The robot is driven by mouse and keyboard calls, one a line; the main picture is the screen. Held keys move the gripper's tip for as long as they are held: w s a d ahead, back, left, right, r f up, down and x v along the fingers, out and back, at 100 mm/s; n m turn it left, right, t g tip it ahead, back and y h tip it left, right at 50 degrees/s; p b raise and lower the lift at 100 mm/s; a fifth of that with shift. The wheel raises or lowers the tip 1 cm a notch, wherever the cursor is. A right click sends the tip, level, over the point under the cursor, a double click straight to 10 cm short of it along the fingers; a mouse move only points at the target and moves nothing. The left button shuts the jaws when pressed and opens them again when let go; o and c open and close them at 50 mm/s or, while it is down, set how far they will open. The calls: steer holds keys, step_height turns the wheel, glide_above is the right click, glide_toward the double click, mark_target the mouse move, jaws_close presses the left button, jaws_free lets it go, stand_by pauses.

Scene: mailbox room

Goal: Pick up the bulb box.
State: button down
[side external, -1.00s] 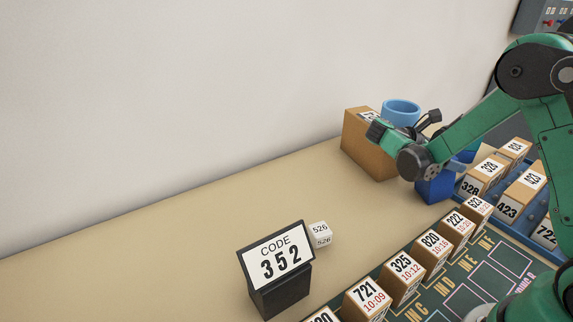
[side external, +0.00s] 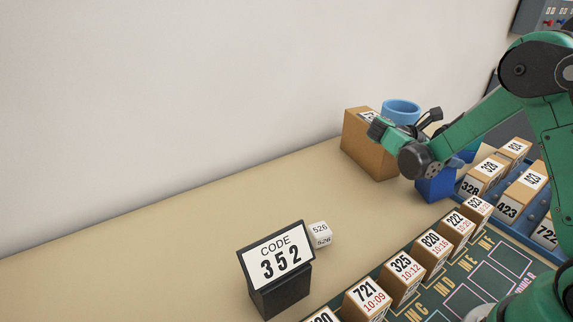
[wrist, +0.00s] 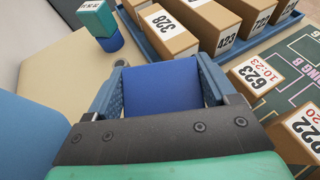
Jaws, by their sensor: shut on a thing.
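A plain blue box (wrist: 160,92) sits between the two blue fingers of my gripper (wrist: 160,82) in the wrist view. My gripper is shut on it, with a finger against each side. In the side view the blue box (side external: 436,186) shows below my wrist, near the back of the table. No name can be read on it. My wrist and arm partly hide it there, and I cannot tell whether it touches the table.
A cardboard box (side external: 366,150) and a light blue round container (side external: 401,107) stand close behind my gripper. A blue tray (wrist: 150,50) of numbered boxes is at the right. A code sign (side external: 277,262) reads 352. The table's left side is clear.

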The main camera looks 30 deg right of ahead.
steer(key=shift+s+d+r+t+y, duration=0.7)
steer(key=shift+d+r+y, duration=0.7)
steer(key=shift+r, duration=8.7)
steer(key=f, duration=1.9)
steer(key=shift+a, duration=0.2)
steer(key=shift+f, duration=0.1)
steer(key=shift+f, duration=0.4)
steer(key=shift+w, duration=0.1)
jaws_free()
